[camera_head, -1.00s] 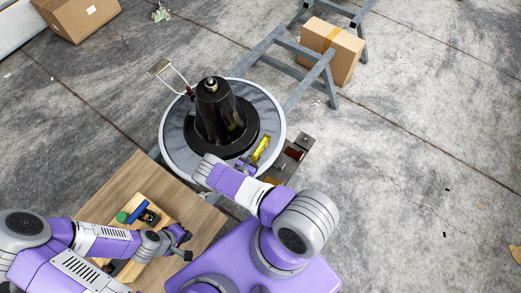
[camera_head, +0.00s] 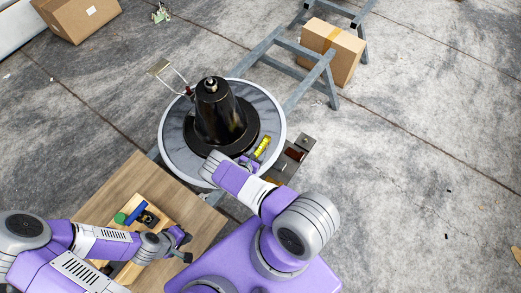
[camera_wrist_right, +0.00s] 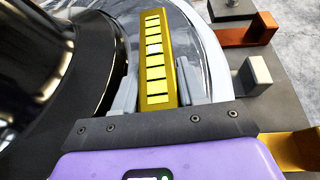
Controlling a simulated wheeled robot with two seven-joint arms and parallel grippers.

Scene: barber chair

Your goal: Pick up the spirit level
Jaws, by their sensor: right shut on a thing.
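The spirit level is a yellow bar (camera_head: 262,145) with light yellow squares along it. It is over the right part of the round grey platform, beside the black cone-shaped column. It also shows in the right wrist view (camera_wrist_right: 172,40), pointing away from the gripper. My right gripper (camera_head: 251,161) is shut on its near end, with grey fingers on both sides (camera_wrist_right: 158,98). I cannot tell how far the level is above the platform. My left gripper (camera_head: 186,247) is empty, with its fingers apart, over the wooden table beside the tray.
The black column (camera_head: 216,112) stands on the round platform (camera_head: 173,140), close to my right gripper. A dark metal plate (camera_head: 305,143) with coloured blocks is to the right. A wooden tray (camera_head: 162,219) sits on the wooden table (camera_head: 120,187). A grey frame (camera_head: 290,48) stands behind.

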